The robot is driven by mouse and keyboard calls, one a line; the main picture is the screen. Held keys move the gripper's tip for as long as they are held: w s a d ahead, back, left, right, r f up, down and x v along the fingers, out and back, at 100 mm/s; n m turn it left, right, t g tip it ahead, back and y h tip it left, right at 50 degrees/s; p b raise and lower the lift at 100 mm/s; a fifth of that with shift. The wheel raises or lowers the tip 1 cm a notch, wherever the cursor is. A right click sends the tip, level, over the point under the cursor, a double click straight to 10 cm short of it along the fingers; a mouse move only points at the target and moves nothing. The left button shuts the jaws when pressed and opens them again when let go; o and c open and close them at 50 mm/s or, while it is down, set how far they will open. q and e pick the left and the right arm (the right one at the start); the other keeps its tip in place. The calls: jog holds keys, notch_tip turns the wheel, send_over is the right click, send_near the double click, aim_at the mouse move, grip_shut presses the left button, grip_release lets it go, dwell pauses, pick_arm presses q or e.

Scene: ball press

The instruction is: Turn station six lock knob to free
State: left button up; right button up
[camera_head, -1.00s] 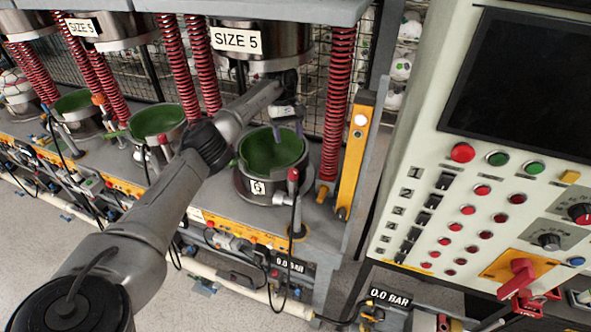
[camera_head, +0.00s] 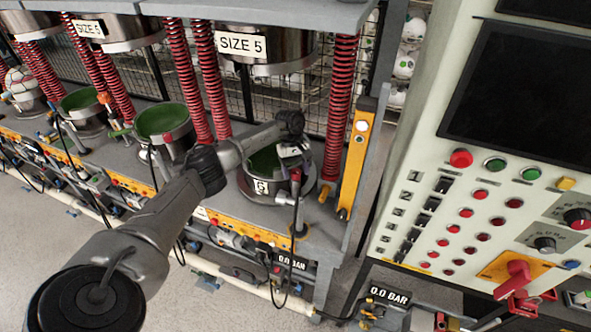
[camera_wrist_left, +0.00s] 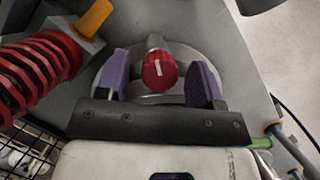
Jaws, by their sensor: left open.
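The lock knob of the labelled mould station shows in the left wrist view as a red cap (camera_wrist_left: 158,72) with a white mark, on a grey post. In the head view, the red knob (camera_head: 295,175) is partly hidden under my left gripper (camera_head: 294,165). My left gripper (camera_wrist_left: 160,82) is open, with a purple finger on either side of the knob. Gaps show between the fingers and the knob. The station's round metal mould (camera_head: 262,186), green inside, stands beside the knob, partly covered by my arm. My right gripper is not in view.
A red spring (camera_head: 342,105) and a yellow upright bar (camera_head: 356,160) stand right of the mould. The press head marked SIZE 5 (camera_head: 240,44) hangs above. A control panel (camera_head: 450,190) fills the right. More moulds (camera_head: 165,125) stand left.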

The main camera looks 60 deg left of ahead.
pick_arm(q)
jog(key=c, duration=0.9)
jog(key=shift+f, duration=0.1)
jog(key=n+t+b, duration=0.1)
jog(key=n, duration=0.1)
jog(key=shift+s+n, duration=0.1)
jog(key=shift+n, duration=0.2)
jog(key=shift+n+t+b, duration=0.35)
jog(key=shift+n+t, duration=0.25)
jog(key=shift+n, duration=1)
jog(key=o, duration=0.9)
